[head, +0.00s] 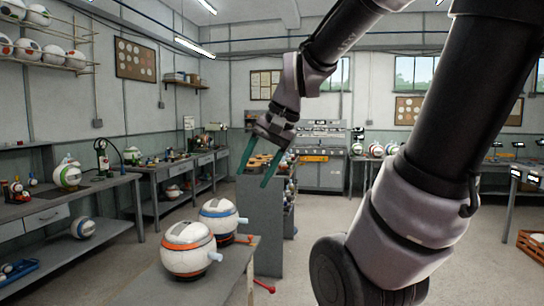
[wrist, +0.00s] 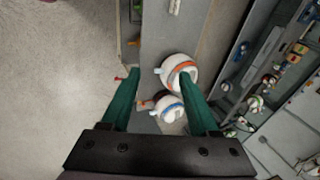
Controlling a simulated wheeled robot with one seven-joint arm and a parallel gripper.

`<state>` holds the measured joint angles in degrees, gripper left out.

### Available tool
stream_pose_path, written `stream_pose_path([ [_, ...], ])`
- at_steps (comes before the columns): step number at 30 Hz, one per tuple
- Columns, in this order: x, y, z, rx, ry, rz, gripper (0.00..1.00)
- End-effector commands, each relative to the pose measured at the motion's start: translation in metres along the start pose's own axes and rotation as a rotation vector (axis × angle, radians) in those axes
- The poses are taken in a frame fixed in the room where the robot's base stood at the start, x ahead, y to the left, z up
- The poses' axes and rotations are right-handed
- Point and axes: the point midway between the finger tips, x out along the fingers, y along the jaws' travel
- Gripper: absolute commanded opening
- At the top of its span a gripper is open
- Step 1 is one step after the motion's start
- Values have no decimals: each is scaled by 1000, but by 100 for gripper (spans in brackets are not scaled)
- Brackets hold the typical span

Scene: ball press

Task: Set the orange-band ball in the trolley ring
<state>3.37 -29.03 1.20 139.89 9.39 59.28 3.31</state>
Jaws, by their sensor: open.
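The orange-band ball (head: 188,250) is white with an orange band and a pale blue stub on its right side. It sits at the near end of a grey bench (head: 150,288). In the wrist view the orange-band ball (wrist: 178,66) lies below my gripper, beside the right fingertip in the picture. My gripper (head: 258,164) is open and empty, high above and beyond the balls, with two green fingers pointing down. The fingers also show in the wrist view (wrist: 157,75). I cannot make out the trolley ring in either view.
A blue-band ball (head: 221,214) sits just behind the orange one on the bench. Red-handled parts (head: 263,287) stick out from the bench's right side. A grey cabinet (head: 260,225) stands behind. Workbenches with more balls line the left wall. Open floor lies to the right.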

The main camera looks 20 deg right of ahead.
Motion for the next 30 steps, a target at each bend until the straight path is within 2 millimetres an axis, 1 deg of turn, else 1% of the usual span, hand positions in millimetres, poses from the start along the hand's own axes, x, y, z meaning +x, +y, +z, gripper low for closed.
stream_pose_path([
  [1,-14,4,3,-74,65,-5,61],
  [3,-27,9,4,-160,142,-3,61],
  [6,-41,15,4,-247,220,1,61],
  [9,-49,18,5,-292,262,4,61],
  [29,-51,18,4,-304,273,5,61],
  [30,-51,18,4,-304,273,5,57],
])
